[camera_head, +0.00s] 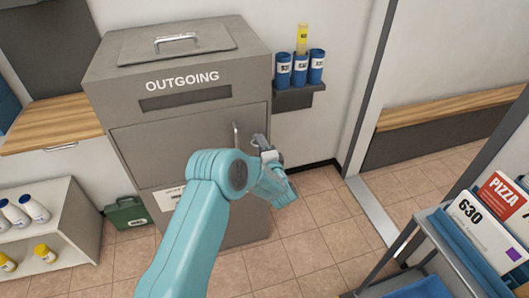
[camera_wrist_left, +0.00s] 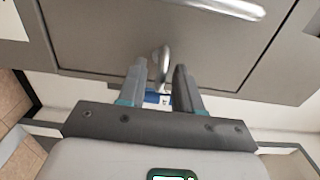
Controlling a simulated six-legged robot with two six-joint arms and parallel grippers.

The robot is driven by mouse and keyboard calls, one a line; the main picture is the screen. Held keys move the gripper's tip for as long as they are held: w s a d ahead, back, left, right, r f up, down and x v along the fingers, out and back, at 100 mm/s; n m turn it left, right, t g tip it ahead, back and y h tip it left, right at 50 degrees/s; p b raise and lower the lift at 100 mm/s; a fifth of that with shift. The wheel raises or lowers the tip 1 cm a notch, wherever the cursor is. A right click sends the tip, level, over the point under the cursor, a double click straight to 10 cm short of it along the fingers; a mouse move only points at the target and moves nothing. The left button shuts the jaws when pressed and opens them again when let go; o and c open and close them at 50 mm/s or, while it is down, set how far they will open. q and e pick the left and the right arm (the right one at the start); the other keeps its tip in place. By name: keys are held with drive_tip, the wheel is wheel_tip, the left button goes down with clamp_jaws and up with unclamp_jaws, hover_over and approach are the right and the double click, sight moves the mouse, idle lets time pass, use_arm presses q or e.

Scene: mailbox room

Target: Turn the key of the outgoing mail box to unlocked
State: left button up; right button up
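The grey outgoing mail box (camera_head: 190,130) stands against the wall, with a slot and a front door. A vertical metal handle (camera_head: 236,134) is on the door. My left gripper (camera_head: 264,146) is at the door's right side, just right of this handle. In the left wrist view, the fingers (camera_wrist_left: 160,88) are apart, one on each side of a small curved silver piece (camera_wrist_left: 163,64) on the box front. It looks like the key, but its details are too small to be sure. I see no clear contact. A bright bar handle (camera_wrist_left: 225,8) also shows there. My right gripper is out of view.
A small wall shelf (camera_head: 298,97) with blue canisters and a yellow tube is right of the box. A blue-grey cart (camera_head: 440,245) with parcels stands at lower right. A white shelf (camera_head: 65,225) and a green case (camera_head: 126,212) are at left. Tiled floor before the box is clear.

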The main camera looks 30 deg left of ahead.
use_arm(q)
drive_tip(key=v, duration=1.6)
drive_tip(key=s+a+r+p, duration=0.2)
drive_tip(key=a+r+p, duration=0.1)
drive_tip(key=a+p, duration=0.15)
drive_tip(key=s+d+f+n+g+h+p, duration=0.3)
drive_tip(key=s+d+f+g+h+p, duration=0.1)
drive_tip(key=s+d+f+h, duration=0.65)
drive_tip(key=s+d+f+n+g+h, duration=0.1)
drive_tip(key=s+d+n+g+h, duration=0.2)
drive_tip(key=s, duration=0.4)
drive_tip(key=s+d+f+n+g+h, duration=0.2)
drive_tip(key=s+d+n+g+h, duration=0.2)
drive_tip(key=s+d, duration=0.2)
drive_tip(key=shift+s+f, duration=0.3)
drive_tip(key=shift+s, duration=0.15)
drive_tip(key=shift+a, duration=0.15)
